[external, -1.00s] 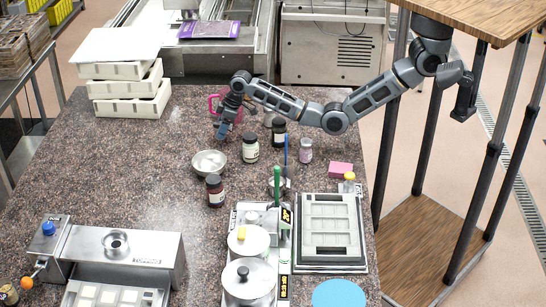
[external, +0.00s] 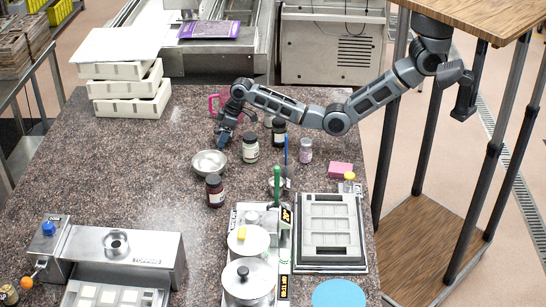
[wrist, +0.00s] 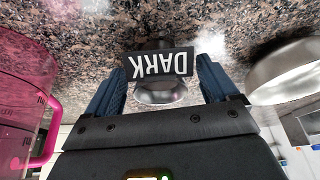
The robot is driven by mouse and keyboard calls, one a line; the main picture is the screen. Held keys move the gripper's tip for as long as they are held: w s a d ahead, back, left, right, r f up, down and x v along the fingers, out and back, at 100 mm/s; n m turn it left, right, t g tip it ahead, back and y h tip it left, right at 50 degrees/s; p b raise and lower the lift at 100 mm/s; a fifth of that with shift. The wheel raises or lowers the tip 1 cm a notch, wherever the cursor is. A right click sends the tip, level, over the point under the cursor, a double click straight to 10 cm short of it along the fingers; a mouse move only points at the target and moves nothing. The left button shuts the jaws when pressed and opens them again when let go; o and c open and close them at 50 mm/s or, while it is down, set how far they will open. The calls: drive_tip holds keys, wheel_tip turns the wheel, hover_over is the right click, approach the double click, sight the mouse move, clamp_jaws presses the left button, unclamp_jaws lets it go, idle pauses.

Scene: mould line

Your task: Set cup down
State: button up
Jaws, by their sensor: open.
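My gripper (external: 223,140) is low over the dark speckled counter, between the pink jug and the metal bowl. In the wrist view its two blue fingers (wrist: 162,88) are apart. A small shiny metal cup (wrist: 160,98) shows between the fingers, with a black label reading DARK (wrist: 160,64), upside down in the picture. I cannot tell whether either finger touches it. In the external view I cannot make the cup out at the fingers. The pink see-through jug (wrist: 22,95) is at the wrist view's left edge; it also shows behind my gripper in the external view (external: 214,101).
A metal bowl (external: 209,163) stands just in front of my gripper, also at the wrist view's right (wrist: 288,72). Jars (external: 250,149) (external: 279,133) (external: 305,151) stand to the right, and a dark jar (external: 214,191) nearer. The counter (external: 130,160) at left is clear.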

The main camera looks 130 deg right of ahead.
drive_tip(key=v, duration=1.2)
drive_tip(key=shift+b, duration=0.35)
drive_tip(key=shift+o, duration=0.4)
drive_tip(key=shift+r, duration=0.15)
idle(0.3)
